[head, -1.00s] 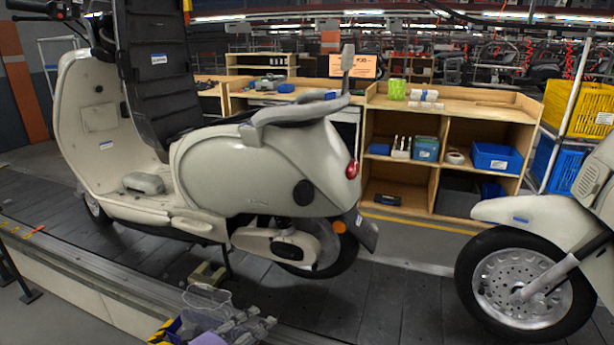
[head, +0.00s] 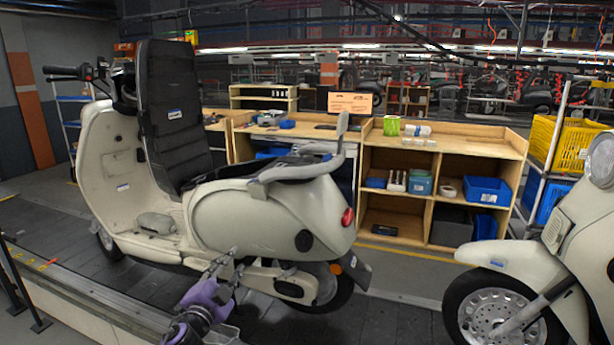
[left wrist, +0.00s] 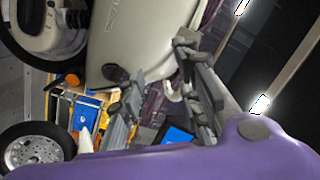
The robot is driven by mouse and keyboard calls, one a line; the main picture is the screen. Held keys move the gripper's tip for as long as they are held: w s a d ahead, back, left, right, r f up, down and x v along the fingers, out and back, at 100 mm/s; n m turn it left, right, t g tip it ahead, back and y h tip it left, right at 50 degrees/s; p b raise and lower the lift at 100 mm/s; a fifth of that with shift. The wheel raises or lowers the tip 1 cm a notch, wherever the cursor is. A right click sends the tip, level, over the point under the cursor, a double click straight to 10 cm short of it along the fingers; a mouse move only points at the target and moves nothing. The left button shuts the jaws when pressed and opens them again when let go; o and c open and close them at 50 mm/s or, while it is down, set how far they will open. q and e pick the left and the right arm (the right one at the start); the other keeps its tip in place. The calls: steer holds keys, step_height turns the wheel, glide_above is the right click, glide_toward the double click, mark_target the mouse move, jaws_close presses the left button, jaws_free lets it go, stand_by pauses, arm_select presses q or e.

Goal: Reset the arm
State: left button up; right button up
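My left gripper (head: 236,258) is raised in front of the lower side of the cream scooter (head: 250,215), with its purple wrist below it. The left wrist view shows its two grey fingers (left wrist: 150,75) spread apart, with nothing between them. The scooter's cream body (left wrist: 140,35) lies beyond the fingers in that view. I cannot tell the exact gap between fingers and scooter. My right gripper is not in view.
The scooter stands on the dark slat conveyor (head: 395,318). A second cream scooter (head: 520,262) stands at the right. A wooden shelf bench (head: 400,218) with blue bins is behind.

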arm_select(q)
steer(key=a+f+n+g+y, duration=0.3)
steer(key=a+f+n+g, duration=0.1)
steer(key=f+n, duration=0.45)
steer(key=s+d+f+g, duration=0.2)
steer(key=s+f, duration=1.1)
steer(key=s, duration=0.1)
steer(key=s+d+f+n+g, duration=0.1)
steer(key=s+f, duration=0.2)
steer(key=s, duration=1)
steer(key=s+d+f+n+g, duration=0.1)
steer(key=s+f, duration=0.2)
steer(key=s, duration=1)
steer(key=s+f+n+g, duration=0.2)
steer(key=s+f, duration=0.1)
steer(key=s, duration=0.9)
steer(key=shift+s+d+f, duration=0.15)
steer(key=shift+s+d, duration=0.25)
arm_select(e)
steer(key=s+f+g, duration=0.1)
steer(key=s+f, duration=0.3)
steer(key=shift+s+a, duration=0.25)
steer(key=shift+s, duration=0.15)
